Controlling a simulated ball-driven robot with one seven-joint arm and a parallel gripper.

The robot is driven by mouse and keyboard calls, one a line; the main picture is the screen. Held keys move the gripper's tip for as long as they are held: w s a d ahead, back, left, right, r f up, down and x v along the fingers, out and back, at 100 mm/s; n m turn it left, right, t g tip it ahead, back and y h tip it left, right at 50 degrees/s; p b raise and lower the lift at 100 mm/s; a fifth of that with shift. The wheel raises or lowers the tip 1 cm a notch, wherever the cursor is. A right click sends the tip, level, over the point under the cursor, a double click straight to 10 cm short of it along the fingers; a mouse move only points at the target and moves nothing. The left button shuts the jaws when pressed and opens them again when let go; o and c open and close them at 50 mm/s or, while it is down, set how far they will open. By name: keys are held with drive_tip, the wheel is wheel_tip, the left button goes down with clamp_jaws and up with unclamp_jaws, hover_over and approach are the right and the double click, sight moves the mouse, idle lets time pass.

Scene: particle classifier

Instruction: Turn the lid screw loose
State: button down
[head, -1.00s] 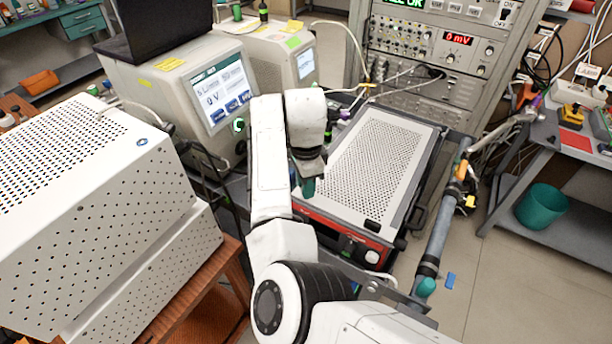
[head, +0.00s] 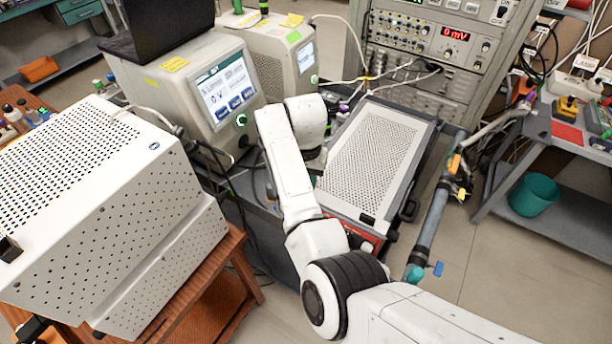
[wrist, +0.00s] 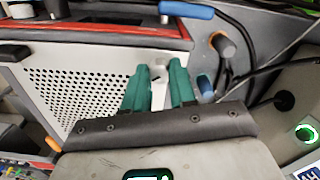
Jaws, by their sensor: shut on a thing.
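My gripper (wrist: 158,85) has two teal fingers, shut on a small pale piece (wrist: 158,73) between their tips. The piece is mostly hidden, so I cannot tell for sure that it is the lid screw. The fingers are at the edge of the perforated box side in the wrist view. In the head view the flat box with the pale perforated lid (head: 372,155) stands right of my arm. My wrist is over its left edge there, and the fingertips are hidden. No other lid screw shows clearly.
A touchscreen instrument (head: 222,92) stands left of my wrist. A large white perforated case (head: 90,190) sits on a wooden stand at left. An equipment rack (head: 440,50) is behind. A grey pipe (head: 432,225) runs along the box's right side. Cables lie near the gripper.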

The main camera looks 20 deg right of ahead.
drive_tip(key=n, duration=0.3)
drive_tip(key=shift+n, duration=2.3)
drive_tip(key=c, duration=0.9)
unclamp_jaws()
drive_tip(key=shift+r, duration=0.15)
wheel_tip(320, 180, up, 10)
drive_tip(key=shift+r, duration=0.25)
